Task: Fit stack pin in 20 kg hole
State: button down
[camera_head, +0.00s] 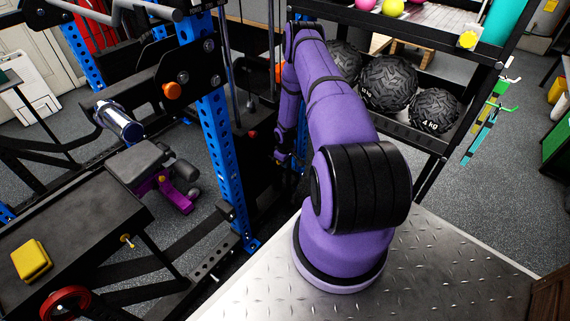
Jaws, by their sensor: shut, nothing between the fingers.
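My gripper (281,159) is at the lower end of my purple arm, low beside the dark weight-stack area (258,150) behind the blue upright. It is small and dark here; it is shut and empty. A small red spot (252,133) shows on the dark stack just left of the gripper; I cannot tell whether it is the stack pin. The hole labels, including 20 kg, are too small to read, and my arm hides part of the stack.
A blue rack upright (217,150) with an orange knob (172,91) stands left of my arm. A shelf of black medicine balls (388,82) is behind it at right. A bench with a yellow block (31,260) is at lower left.

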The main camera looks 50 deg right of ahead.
jog(key=shift+s, duration=0.1)
jog(key=shift+g+y, duration=0.4)
jog(key=shift+y, duration=1.1)
jog(key=shift+r+g+y, duration=0.1)
jog(key=shift+g+y, duration=0.3)
jog(key=shift+y, duration=1)
